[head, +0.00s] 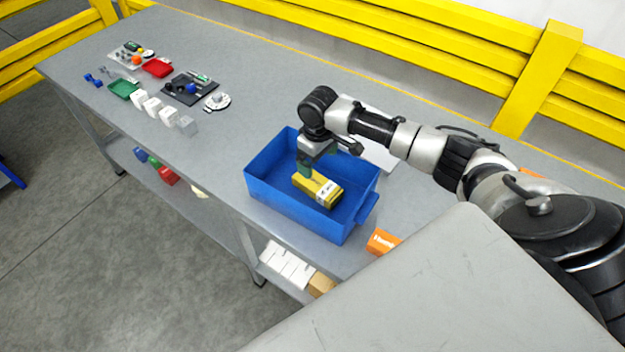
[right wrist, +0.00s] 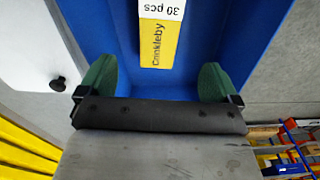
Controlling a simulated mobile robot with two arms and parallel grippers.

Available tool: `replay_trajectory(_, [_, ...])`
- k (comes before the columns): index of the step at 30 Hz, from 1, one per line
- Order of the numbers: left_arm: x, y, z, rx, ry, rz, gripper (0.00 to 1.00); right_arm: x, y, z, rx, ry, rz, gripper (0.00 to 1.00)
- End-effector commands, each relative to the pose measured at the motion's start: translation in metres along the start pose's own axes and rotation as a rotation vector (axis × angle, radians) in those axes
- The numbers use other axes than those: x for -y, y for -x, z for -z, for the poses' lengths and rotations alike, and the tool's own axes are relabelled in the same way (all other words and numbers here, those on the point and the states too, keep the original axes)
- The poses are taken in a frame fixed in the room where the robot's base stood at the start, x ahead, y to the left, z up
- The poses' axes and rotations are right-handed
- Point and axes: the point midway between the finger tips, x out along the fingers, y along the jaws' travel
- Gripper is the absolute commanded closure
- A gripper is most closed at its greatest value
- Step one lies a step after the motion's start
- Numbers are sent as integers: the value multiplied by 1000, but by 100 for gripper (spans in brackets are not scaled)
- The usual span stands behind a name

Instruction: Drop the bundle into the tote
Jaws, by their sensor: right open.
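The bundle (head: 318,188) is a yellow block with a white label, lying inside the blue tote (head: 268,198). In the right wrist view the bundle (right wrist: 160,38) shows its label and yellow face, with the blue tote (right wrist: 213,80) around it. My right gripper (head: 305,168) is over the tote, close to the bundle's upper left end. In the right wrist view its green fingertips (right wrist: 155,82) are wide apart with nothing between them, and the bundle lies beyond them. My left gripper is not in any view.
The tote stands on a long grey table (head: 221,129). An orange box (head: 382,241) is beside it. Small parts, a red tray (head: 158,67) and a green tray (head: 123,89) are at the far left end. Yellow rails (head: 420,62) run behind the table.

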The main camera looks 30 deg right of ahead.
Motion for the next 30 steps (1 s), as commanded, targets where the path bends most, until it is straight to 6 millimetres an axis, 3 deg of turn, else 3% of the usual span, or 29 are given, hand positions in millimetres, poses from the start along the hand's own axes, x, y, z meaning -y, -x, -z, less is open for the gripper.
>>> replay_trajectory(9, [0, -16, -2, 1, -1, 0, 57, -1, 62, 1, -6, 1, -3, 7])
replay_trajectory(15, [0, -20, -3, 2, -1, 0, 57, 0, 88, 1, -3, 1, -2, 7])
replay_trajectory(30, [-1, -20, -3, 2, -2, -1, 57, 0, 96, 0, -2, 0, -2, 7])
